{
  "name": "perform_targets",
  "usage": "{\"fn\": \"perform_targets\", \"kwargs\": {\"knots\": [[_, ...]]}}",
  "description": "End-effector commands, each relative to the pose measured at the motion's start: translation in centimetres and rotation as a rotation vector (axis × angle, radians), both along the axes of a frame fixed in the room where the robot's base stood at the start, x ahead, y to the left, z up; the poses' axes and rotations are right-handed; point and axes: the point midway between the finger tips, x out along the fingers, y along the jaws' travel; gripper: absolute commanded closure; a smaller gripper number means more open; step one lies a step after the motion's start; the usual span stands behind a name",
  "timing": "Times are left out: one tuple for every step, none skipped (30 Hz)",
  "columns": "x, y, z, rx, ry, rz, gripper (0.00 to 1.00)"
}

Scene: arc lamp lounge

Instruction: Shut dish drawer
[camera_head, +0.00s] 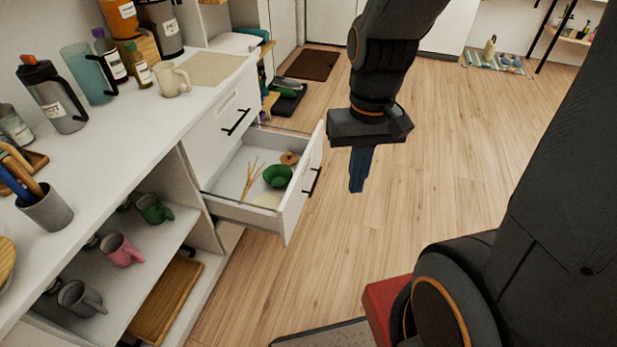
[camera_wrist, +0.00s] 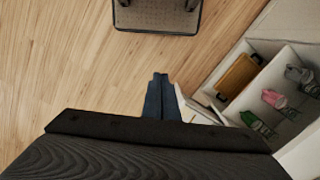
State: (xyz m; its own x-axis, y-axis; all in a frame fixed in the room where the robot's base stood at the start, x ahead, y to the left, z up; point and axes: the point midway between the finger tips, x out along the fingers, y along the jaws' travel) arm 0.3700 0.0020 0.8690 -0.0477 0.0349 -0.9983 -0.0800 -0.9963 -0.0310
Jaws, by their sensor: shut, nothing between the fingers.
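The dish drawer (camera_head: 288,212) is a white drawer pulled out from the white cabinet, with a black bar handle (camera_head: 312,182) on its front. Inside it lie a green bowl (camera_head: 277,176), some thin wooden sticks (camera_head: 250,180) and a small round brown item (camera_head: 289,158). My gripper (camera_head: 357,188) points down in front of the drawer, to the right of its front panel in the head view, and appears apart from it. Its blue fingers are together and hold nothing. In the wrist view the fingers (camera_wrist: 160,82) hide part of what lies behind them.
A closed drawer (camera_head: 222,125) sits above the open one. The counter (camera_head: 135,125) bears bottles, mugs and a tumbler. Open shelves at left hold mugs and a wooden tray (camera_head: 168,298).

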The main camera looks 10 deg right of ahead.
Motion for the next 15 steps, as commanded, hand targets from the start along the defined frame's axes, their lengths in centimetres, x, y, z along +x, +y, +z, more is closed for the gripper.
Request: {"fn": "perform_targets", "kwargs": {"knots": [[0.3,-0.2,-2.0,0.024,0.044,-0.060,1.00],[0.5,-0.2,-2.9,0.041,0.073,-0.101,1.00],[0.8,-0.2,-4.3,0.070,0.118,-0.164,1.00],[1.0,-0.1,-5.4,0.096,0.155,-0.215,1.00],[1.3,0.0,-6.5,0.123,0.192,-0.268,1.00],[1.8,0.3,-7.9,0.162,0.240,-0.341,1.00],[2.2,0.4,-8.9,0.193,0.277,-0.393,1.00],[2.6,0.6,-9.9,0.224,0.312,-0.445,1.00],[3.3,0.9,-11.1,0.269,0.358,-0.514,1.00],[3.9,1.1,-12.1,0.304,0.392,-0.564,1.00],[4.5,1.2,-13.0,0.339,0.424,-0.613,1.00],[5.4,1.4,-14.2,0.389,0.467,-0.680,1.00],[6.2,1.5,-15.0,0.427,0.498,-0.729,1.00],[7.0,1.6,-15.9,0.467,0.528,-0.776,1.00],[8.1,1.6,-17.1,0.522,0.565,-0.840,1.00]]}}
